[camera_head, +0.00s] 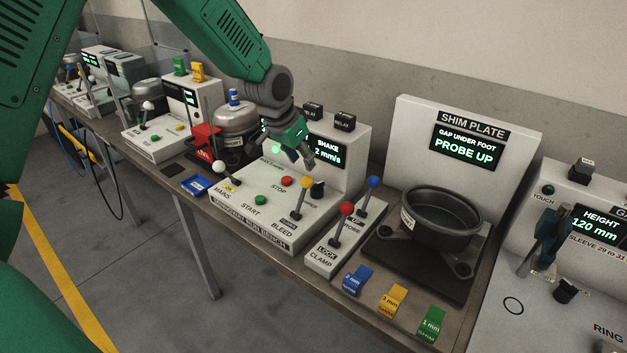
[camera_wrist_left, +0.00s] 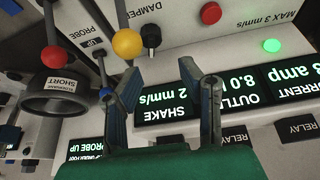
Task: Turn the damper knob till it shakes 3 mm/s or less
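The black damper knob (camera_head: 318,188) stands on the white run bench beside the yellow-topped bleed lever (camera_head: 306,183). In the left wrist view the damper knob (camera_wrist_left: 151,38) shows just past my fingers, beside the yellow ball (camera_wrist_left: 127,43). The shake display (camera_head: 327,151) reads 2 mm/s, and so does it upside down in the left wrist view (camera_wrist_left: 166,104). My left gripper (camera_head: 301,160) is above the bench, in front of the displays. Its two fingers (camera_wrist_left: 171,84) are apart with nothing between them, clear of the knob. My right gripper is out of view.
A green lamp (camera_head: 276,149) is lit on the bench. A red stop button (camera_head: 287,181), a green start button (camera_head: 260,200) and a white-topped mains lever (camera_head: 218,167) stand near.

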